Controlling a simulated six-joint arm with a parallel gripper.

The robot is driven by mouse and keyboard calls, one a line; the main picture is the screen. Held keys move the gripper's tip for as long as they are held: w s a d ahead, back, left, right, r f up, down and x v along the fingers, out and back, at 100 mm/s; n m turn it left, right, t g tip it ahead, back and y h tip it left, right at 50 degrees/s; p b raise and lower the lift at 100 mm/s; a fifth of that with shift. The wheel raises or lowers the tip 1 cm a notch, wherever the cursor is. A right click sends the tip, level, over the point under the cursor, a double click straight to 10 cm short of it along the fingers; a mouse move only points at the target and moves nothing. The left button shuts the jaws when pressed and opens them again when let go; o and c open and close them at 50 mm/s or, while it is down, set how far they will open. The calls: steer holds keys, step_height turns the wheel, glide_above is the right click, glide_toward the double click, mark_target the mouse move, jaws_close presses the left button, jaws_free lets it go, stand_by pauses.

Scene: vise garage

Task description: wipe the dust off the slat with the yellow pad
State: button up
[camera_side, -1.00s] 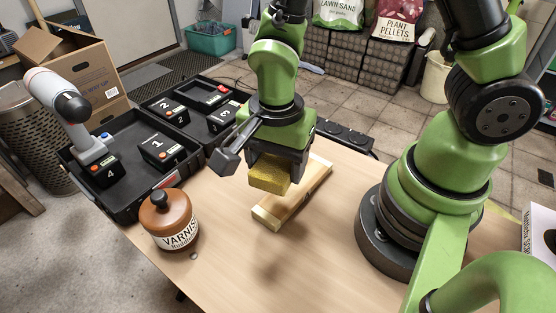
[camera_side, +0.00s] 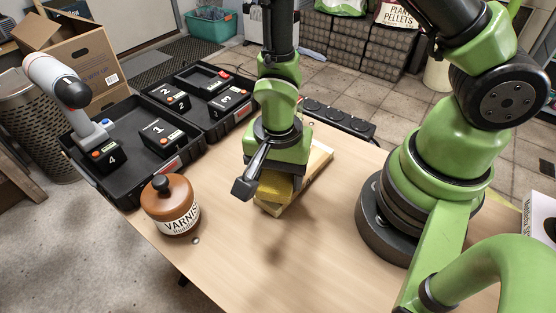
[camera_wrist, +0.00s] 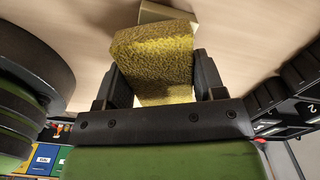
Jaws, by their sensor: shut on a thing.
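My gripper (camera_wrist: 162,82) is shut on the yellow pad (camera_wrist: 155,50), one finger on each side of it in the wrist view. In the side view the pad (camera_side: 272,186) is low, over the near end of the wooden slat (camera_side: 318,160). It looks to be at or very close to the slat's top; I cannot tell whether they touch. The slat lies flat on the table, its far end clear of the gripper. A bit of the slat (camera_wrist: 168,12) shows behind the pad in the wrist view. I cannot make out dust on the slat.
A brown varnish jar (camera_side: 171,205) stands left of the slat at the table edge. An open black case (camera_side: 135,180) with numbered blocks lies behind it. A black power strip (camera_side: 340,120) runs behind the slat. The table front is bare.

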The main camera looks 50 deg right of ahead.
mark_target(277, 174)
steer(key=shift+f, duration=0.6)
steer(key=shift+d+f, duration=0.1)
steer(key=shift+d, duration=0.15)
steer(key=shift+c, duration=0.3)
steer(key=shift+d, duration=0.45)
steer(key=shift+s+d+f, duration=0.1)
steer(key=shift+d, duration=0.6)
steer(key=shift+s+d+f, duration=0.1)
steer(key=shift+d, duration=0.55)
steer(key=a, duration=0.4)
steer(key=shift+w+a, duration=0.1)
steer(key=shift+w, duration=0.1)
steer(key=shift+r, duration=4.05)
